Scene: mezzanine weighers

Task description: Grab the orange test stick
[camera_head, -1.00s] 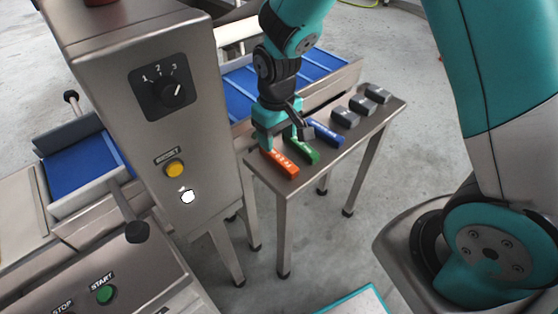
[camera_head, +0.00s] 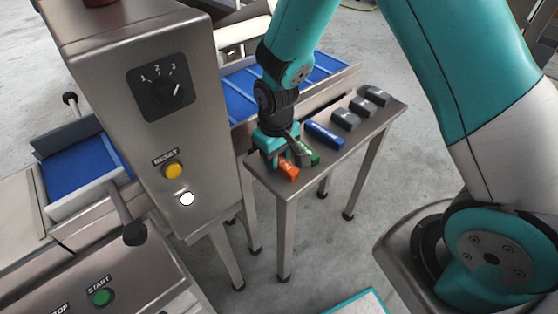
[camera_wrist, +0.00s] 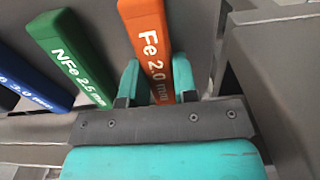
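The orange test stick (camera_head: 289,172), marked "Fe 2.0 mm", lies on the narrow steel stand. My gripper (camera_head: 281,156) is low over its far part, and the near end sticks out. In the wrist view the stick (camera_wrist: 151,40) runs between the two teal fingers of my gripper (camera_wrist: 157,72). The fingers are apart, one on each side, with a narrow gap visible at the left finger. Whether either finger touches the stick is hard to tell.
The green stick (camera_wrist: 72,55) lies close beside the orange one, then the blue stick (camera_head: 324,135). Several dark grey blocks (camera_head: 345,119) sit farther along the stand (camera_head: 330,165). The steel control cabinet (camera_head: 150,130) stands close to the left.

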